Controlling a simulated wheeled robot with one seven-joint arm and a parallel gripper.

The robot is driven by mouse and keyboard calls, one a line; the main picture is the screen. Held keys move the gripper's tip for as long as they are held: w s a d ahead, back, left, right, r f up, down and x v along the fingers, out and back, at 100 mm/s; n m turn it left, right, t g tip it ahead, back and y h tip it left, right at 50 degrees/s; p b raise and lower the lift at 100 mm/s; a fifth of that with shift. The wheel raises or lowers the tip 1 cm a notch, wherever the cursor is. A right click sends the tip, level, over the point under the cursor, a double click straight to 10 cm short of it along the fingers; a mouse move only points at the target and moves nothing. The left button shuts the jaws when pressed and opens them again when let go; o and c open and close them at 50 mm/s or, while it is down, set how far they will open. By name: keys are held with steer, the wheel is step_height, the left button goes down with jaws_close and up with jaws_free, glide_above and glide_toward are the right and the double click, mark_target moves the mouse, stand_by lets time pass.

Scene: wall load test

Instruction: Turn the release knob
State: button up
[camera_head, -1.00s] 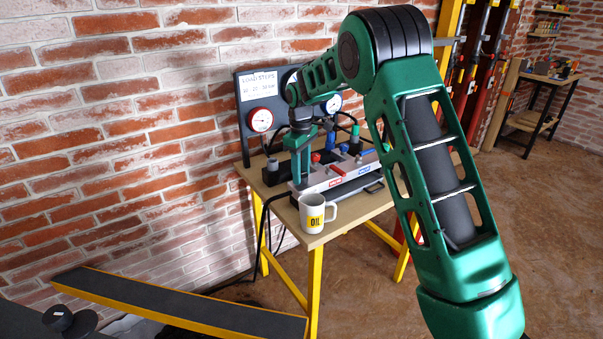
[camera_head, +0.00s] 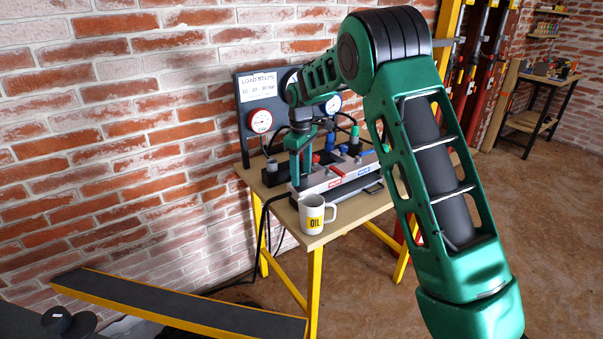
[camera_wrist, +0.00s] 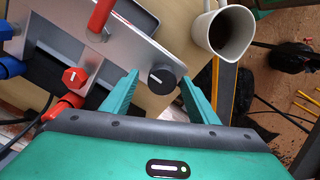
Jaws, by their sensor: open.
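In the wrist view, a round black knob (camera_wrist: 161,79) with a white pointer line sits on the panel face of a grey metal unit (camera_wrist: 140,48). A smaller red knob (camera_wrist: 74,77) with a white mark is left of it on the same unit. I cannot tell from any readable label which is the release knob. My gripper (camera_wrist: 159,82) is open, with one green finger on each side of the black knob; contact is not clear. In the head view, my gripper (camera_head: 303,170) is over the unit (camera_head: 335,176) and the knobs are hidden or too small to tell.
A white OIL mug (camera_head: 312,216) stands at the table's front corner, close to the right finger in the wrist view (camera_wrist: 224,32). A red lever (camera_wrist: 101,16) rises from the unit. A gauge board (camera_head: 243,120) stands behind, and black hoses hang from the table (camera_head: 350,226).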

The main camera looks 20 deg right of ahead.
mark_target(303, 176)
step_height(303, 176, up, 11)
stand_by(0.5)
steer(key=shift+f, duration=0.15)
steer(key=s+d+r+m, duration=0.25)
steer(key=s+d, duration=0.25)
steer(key=s, duration=0.3)
steer(key=s+d+r+m, duration=0.1)
steer(key=s+d+m, duration=0.2)
steer(key=s+d, duration=0.35)
steer(key=s+d+r+m, duration=0.1)
steer(key=s+d+m, duration=0.25)
steer(key=s, duration=0.65)
steer(key=s+d+f+m, duration=0.1)
steer(key=s+f+m, duration=0.2)
steer(key=s, duration=1)
steer(key=s+d+f+m, duration=0.1)
steer(key=s+f+m, duration=0.2)
steer(key=s, duration=1)
steer(key=shift+d+f+m, duration=0.25)
steer(key=shift+f+m, duration=0.05)
steer(key=shift+f, duration=0.45)
